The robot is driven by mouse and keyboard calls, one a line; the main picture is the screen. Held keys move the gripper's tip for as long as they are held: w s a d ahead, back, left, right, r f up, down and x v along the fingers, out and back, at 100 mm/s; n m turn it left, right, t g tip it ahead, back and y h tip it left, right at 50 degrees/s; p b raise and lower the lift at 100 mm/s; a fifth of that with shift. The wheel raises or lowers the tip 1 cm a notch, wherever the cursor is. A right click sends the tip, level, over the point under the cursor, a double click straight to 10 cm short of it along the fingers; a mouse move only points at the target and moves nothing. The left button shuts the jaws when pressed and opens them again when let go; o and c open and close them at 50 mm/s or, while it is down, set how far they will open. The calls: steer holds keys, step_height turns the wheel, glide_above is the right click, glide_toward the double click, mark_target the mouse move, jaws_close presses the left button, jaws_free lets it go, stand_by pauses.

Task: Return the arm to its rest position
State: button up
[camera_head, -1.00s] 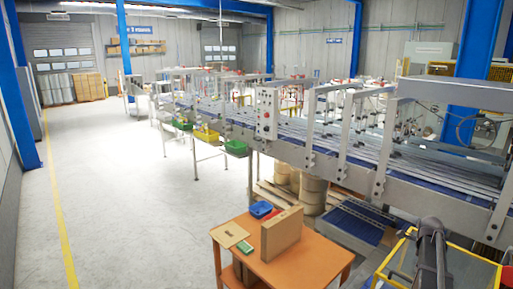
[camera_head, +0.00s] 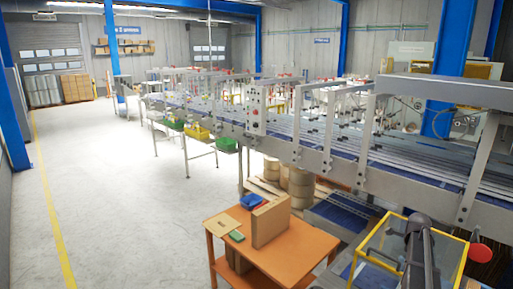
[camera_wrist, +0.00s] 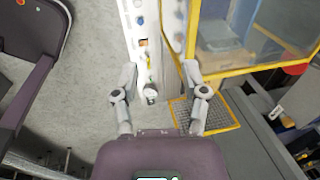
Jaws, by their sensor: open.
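My gripper (camera_wrist: 160,76) shows in the wrist view with its two grey fingers spread apart. Nothing is between the fingertips. Below them lie a white machine post and the grey floor, with a yellow-framed clear guard (camera_wrist: 245,68) to the right. In the head view, a dark grey link of my arm rises at the lower right, in front of a yellow-framed enclosure (camera_head: 376,254). The gripper itself cannot be made out in the head view.
An orange table (camera_head: 300,262) holds a cardboard box (camera_head: 271,221), a blue tray (camera_head: 251,201) and a green item (camera_head: 237,236). The long conveyor (camera_head: 340,165) runs along the right. A red knob (camera_head: 480,252) is near my arm. Open floor (camera_head: 110,200) lies to the left.

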steer(key=s+a+f+n+b, duration=0.5)
steer(key=a+f+n+b, duration=0.2)
steer(key=a, duration=0.7)
steer(key=s+a+f+n+g+y+b, duration=0.1)
steer(key=s+a+f+n+b, duration=0.5)
steer(key=a+n, duration=0.5)
steer(key=s+a+f+n+b, duration=0.6)
steer(key=a+f+n+b, duration=0.1)
steer(key=a, duration=1.1)
steer(key=f+n, duration=0.1)
steer(key=n, duration=0.1)
steer(key=shift+s+n+y+b, duration=0.25)
steer(key=shift+n+y+b, duration=0.05)
steer(key=shift+n+b, duration=0.1)
steer(key=shift+f, duration=0.1)
